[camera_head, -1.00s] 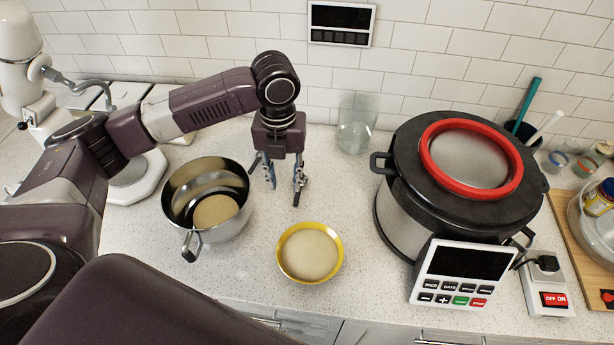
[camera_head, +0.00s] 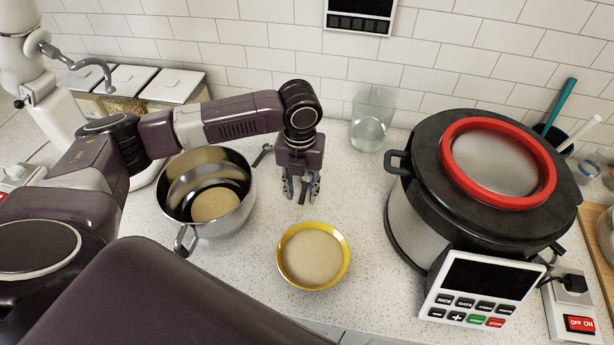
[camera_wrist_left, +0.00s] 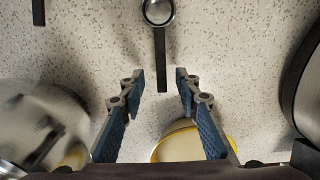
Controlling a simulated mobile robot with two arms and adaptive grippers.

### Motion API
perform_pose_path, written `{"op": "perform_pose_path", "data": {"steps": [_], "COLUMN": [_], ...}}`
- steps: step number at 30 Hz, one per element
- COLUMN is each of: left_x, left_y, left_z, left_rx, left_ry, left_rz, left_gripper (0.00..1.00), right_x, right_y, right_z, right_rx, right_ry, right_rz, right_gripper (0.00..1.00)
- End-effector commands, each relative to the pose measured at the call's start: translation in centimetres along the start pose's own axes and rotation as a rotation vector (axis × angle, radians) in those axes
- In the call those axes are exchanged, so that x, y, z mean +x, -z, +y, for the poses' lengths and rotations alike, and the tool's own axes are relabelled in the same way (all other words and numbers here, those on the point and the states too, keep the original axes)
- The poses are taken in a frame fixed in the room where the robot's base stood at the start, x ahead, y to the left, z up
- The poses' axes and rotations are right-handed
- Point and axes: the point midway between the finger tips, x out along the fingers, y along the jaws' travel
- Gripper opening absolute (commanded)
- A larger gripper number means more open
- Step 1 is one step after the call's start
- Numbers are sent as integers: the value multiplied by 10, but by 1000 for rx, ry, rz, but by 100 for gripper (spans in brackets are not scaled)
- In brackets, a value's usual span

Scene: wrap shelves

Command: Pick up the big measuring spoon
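A measuring spoon with a round metal bowl (camera_wrist_left: 158,12) and a dark handle (camera_wrist_left: 160,62) lies on the counter in the left wrist view. Its handle points in between the fingertips of my left gripper (camera_wrist_left: 159,82). The gripper is open, with a gap on both sides of the handle, and does not hold it. In the head view the left gripper (camera_head: 301,192) points down over the counter, and the handle shows between its fingers. Its bowl is hidden there behind the gripper. Another dark handle (camera_head: 262,154) lies to the left, also at the wrist view's upper left (camera_wrist_left: 38,12).
A metal pot (camera_head: 208,203) stands left of the gripper. A yellow-rimmed bowl (camera_head: 343,262) sits just in front of it. A clear glass jar (camera_head: 372,122) stands behind right. A large cooker (camera_head: 420,215) is on the right. Speckled counter is free between them.

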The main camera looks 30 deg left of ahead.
Motion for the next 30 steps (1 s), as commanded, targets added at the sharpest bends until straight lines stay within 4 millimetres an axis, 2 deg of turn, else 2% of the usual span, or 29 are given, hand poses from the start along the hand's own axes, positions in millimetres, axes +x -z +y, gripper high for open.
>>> {"op": "perform_pose_path", "data": {"steps": [1,6,13,14,22,30], "left_x": [4,24,27,27,27,26], "left_y": [2,1,1,1,0,0], "left_z": [-2,-1,-1,-1,-1,-1], "left_rx": [0,0,1,1,0,0], "left_ry": [-2,0,0,0,0,0], "left_rz": [5,1,-1,-1,-1,-1], "left_gripper": [30,30,30,29,0,0], "right_x": [-9,-10,-10,-10,-10,-10], "right_y": [0,1,2,2,2,2], "right_z": [0,0,0,0,2,4], "right_rx": [0,-1,-1,-1,-1,-2], "right_ry": [0,0,0,0,-2,-4], "right_rz": [0,0,1,1,2,2], "right_gripper": [31,31,31,31,31,31]}}
